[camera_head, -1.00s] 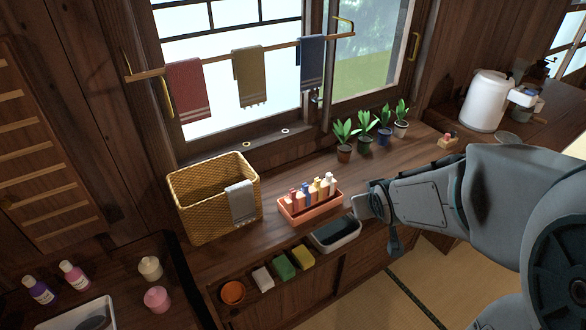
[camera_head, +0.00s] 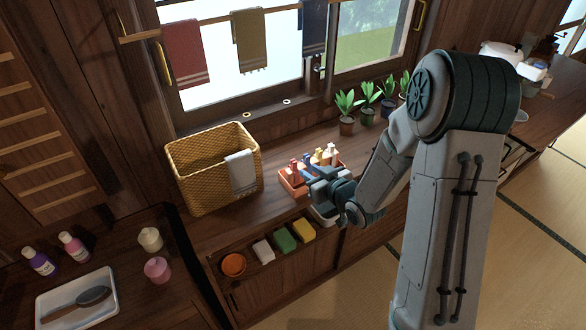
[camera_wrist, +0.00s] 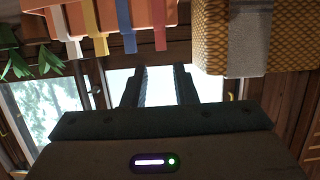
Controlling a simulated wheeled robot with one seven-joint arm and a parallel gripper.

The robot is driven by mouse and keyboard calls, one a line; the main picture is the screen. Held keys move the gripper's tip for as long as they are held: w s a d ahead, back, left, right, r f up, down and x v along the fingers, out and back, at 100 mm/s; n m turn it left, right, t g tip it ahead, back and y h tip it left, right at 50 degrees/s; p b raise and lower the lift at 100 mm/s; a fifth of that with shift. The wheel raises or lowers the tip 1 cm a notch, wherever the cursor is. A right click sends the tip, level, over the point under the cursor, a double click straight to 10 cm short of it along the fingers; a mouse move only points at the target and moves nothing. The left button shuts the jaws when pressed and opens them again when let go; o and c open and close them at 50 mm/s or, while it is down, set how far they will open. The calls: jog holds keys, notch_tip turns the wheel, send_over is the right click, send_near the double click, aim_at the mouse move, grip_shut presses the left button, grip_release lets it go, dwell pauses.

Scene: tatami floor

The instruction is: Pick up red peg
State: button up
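The red peg (camera_head: 293,169) stands upright at the left end of the orange tray (camera_head: 288,185), beside blue, yellow and pale pegs. In the wrist view, which is upside down, the red peg (camera_wrist: 158,26) hangs from the top edge, with the blue peg (camera_wrist: 124,22) to its left. My gripper (camera_head: 312,178) is at the front of the tray, close to the pegs, and covers part of it. In the wrist view my gripper (camera_wrist: 160,76) has its two fingers apart with nothing between them. The red peg lies beyond the fingertips, not touching them.
A wicker basket (camera_head: 185,185) with a grey cloth (camera_head: 241,172) stands left of the tray. Potted plants (camera_head: 367,115) stand behind to the right. A green sponge (camera_head: 284,239) and other small items line the front ledge. Towels (camera_head: 250,40) hang above at the window.

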aim_at(295, 162)
jog(key=shift+p+x, duration=1.25)
jog(key=shift+x, duration=3.5)
jog(key=shift+s+a, duration=0.1)
grip_shut()
